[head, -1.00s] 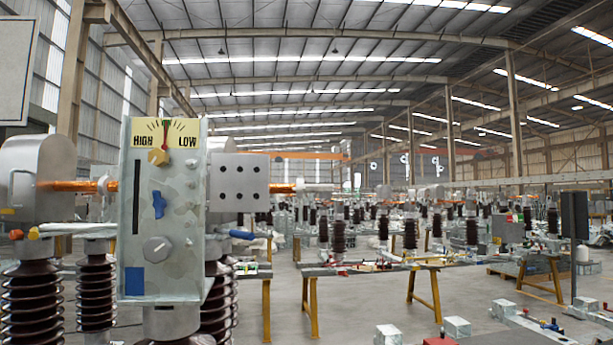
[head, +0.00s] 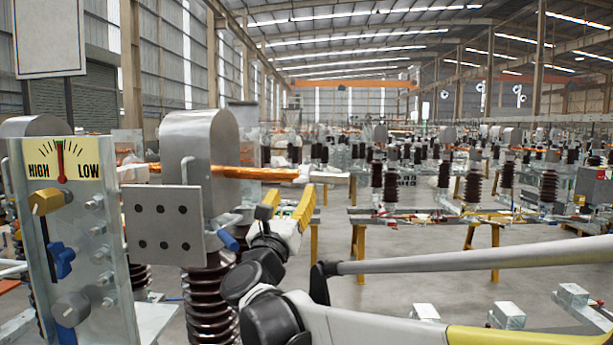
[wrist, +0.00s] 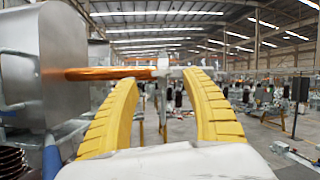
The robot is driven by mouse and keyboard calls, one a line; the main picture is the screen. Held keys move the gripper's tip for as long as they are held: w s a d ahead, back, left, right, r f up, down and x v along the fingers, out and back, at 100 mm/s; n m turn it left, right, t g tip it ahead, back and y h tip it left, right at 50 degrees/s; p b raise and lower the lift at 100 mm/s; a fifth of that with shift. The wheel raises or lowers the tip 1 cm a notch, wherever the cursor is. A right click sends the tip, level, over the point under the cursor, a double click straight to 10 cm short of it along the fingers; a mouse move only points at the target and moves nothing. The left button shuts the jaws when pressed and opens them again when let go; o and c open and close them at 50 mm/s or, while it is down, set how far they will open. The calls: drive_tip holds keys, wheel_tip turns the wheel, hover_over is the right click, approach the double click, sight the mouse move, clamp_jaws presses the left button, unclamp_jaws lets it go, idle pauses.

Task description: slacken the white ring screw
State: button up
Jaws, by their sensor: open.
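A copper-coloured rod (head: 240,173) runs right from a grey metal housing (head: 205,140). It ends in a small white fitting (head: 310,172), which also shows in the wrist view (wrist: 162,66). I take this as the white ring screw, but its ring shape is too small to make out. My gripper (head: 301,198) has yellow ribbed fingers and is just below the fitting in the head view. In the wrist view my gripper (wrist: 160,77) is open and empty, with the fitting seen between its fingertips. Whether they touch it I cannot tell.
A panel marked HIGH and LOW (head: 95,225) stands at the left, with a drilled plate (head: 163,223) beside it. Dark ribbed insulators (head: 210,305) stand below the housing. Other frames and yellow-legged benches (head: 495,235) fill the hall.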

sight(300, 179)
drive_tip(key=x, duration=0.7)
drive_tip(key=shift+w+d, duration=0.15)
drive_tip(key=shift+c, duration=0.5)
clamp_jaws()
